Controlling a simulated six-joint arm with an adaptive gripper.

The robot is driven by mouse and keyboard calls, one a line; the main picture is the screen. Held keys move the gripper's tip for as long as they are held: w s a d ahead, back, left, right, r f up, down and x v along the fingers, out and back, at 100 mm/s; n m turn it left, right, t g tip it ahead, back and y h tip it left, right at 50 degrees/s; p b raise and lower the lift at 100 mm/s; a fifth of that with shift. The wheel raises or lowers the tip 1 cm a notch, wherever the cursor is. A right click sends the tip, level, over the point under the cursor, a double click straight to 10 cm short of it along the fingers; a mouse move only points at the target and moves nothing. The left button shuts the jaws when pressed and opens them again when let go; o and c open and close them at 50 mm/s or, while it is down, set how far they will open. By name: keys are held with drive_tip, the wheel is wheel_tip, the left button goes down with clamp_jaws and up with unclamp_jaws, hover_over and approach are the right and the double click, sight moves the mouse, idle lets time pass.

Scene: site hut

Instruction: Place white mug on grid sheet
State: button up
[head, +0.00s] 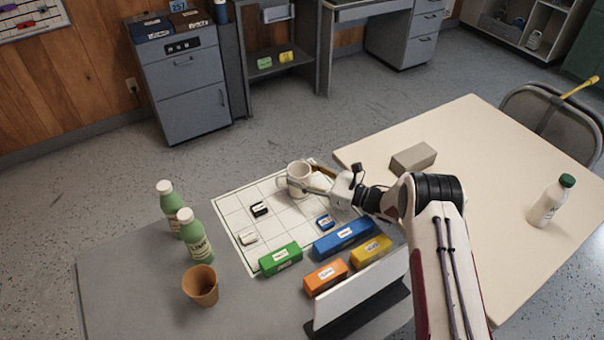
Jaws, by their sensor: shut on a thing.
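The white mug (298,176) is upright at the far right part of the grid sheet (237,219), with its handle toward the left. My gripper (312,182) reaches in from the right and is shut on the mug. I cannot tell whether the mug's base touches the sheet or hangs a little above it. The grid sheet is white with dark lines and lies on the grey table. My gripper and the mug hide part of its far right side.
Green bottles (197,240) and a brown cup (201,287) stand left.

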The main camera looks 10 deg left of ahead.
drive_tip(key=shift+f, duration=0.1)
drive_tip(key=o, duration=1.3)
drive_tip(key=shift+o, duration=0.2)
drive_tip(key=shift+s+d, duration=0.1)
drive_tip(key=shift+d, duration=0.45)
drive_tip(key=v, duration=1.1)
